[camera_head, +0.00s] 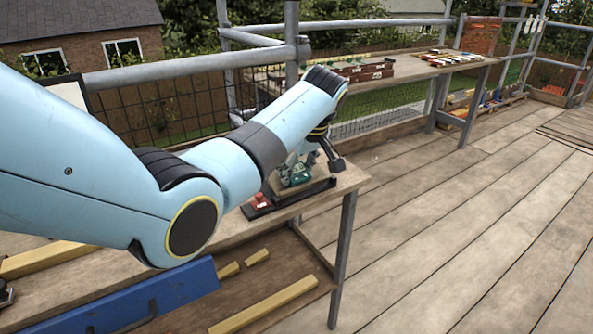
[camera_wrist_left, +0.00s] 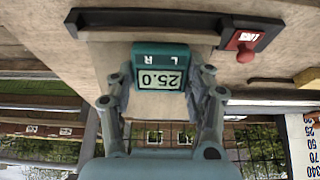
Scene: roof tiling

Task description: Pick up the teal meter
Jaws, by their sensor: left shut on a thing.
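The teal meter (camera_wrist_left: 160,68) shows in the left wrist view, its display upside down and reading 25.0. My left gripper (camera_wrist_left: 162,90) is shut on it, with one finger at each side. In the head view the teal meter (camera_head: 295,175) is partly hidden by my left gripper (camera_head: 310,168) above the workbench's right end. I cannot tell whether the meter is clear of the surface. My right gripper is not in view.
The workbench (camera_head: 232,237) has a blue panel (camera_head: 150,298) and wood offcuts below. A second table (camera_head: 440,67) holds more items. The plank deck at right is open.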

